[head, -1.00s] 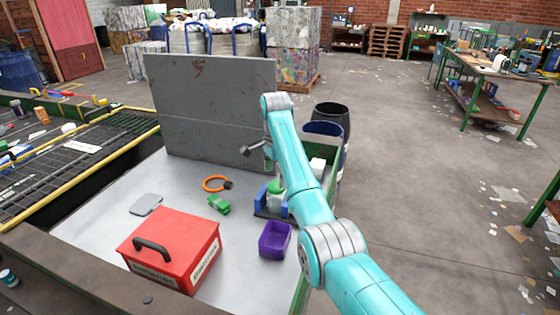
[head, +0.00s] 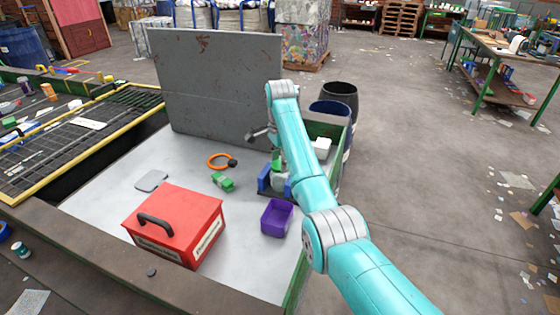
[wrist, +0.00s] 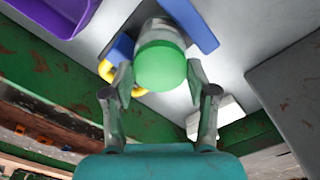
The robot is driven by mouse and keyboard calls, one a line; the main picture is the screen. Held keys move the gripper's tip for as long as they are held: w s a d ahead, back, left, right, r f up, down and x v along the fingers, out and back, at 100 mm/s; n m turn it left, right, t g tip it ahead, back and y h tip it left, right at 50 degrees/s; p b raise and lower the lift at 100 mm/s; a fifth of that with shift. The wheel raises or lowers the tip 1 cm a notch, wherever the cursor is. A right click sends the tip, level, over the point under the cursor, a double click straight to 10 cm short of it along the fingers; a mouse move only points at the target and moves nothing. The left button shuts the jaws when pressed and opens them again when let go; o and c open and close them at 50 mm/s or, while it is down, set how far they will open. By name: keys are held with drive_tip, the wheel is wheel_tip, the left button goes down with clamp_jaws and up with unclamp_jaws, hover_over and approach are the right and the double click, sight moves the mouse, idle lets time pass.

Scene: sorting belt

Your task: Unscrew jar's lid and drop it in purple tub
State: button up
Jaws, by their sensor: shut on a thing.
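The jar is pale and clear, with a green lid (wrist: 160,68); its body (wrist: 161,32) shows above the lid in the wrist view. It stands between two blue blocks (head: 264,178) on the grey bench, partly hidden by my arm in the head view. My gripper (wrist: 160,78) has one finger on each side of the green lid and is shut on it. The lid appears still on the jar. The purple tub (head: 277,218) stands on the bench, nearer the front than the jar, and looks empty. Its edge also shows at the top left of the wrist view (wrist: 83,12).
A red toolbox (head: 175,225) stands left of the tub. A green block (head: 222,182), an orange ring (head: 219,161) and a grey plate (head: 151,180) lie on the bench. A grey panel (head: 220,85) rises behind. A white block (head: 321,147) lies right of my arm.

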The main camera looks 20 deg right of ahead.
drive_tip(key=shift+f, duration=0.25)
idle(0.3)
drive_tip(key=n, duration=0.5)
drive_tip(key=shift+s+f+n, duration=0.15)
drive_tip(key=shift+n, duration=0.15)
drive_tip(key=n, duration=0.3)
drive_tip(key=shift+n, duration=1.4)
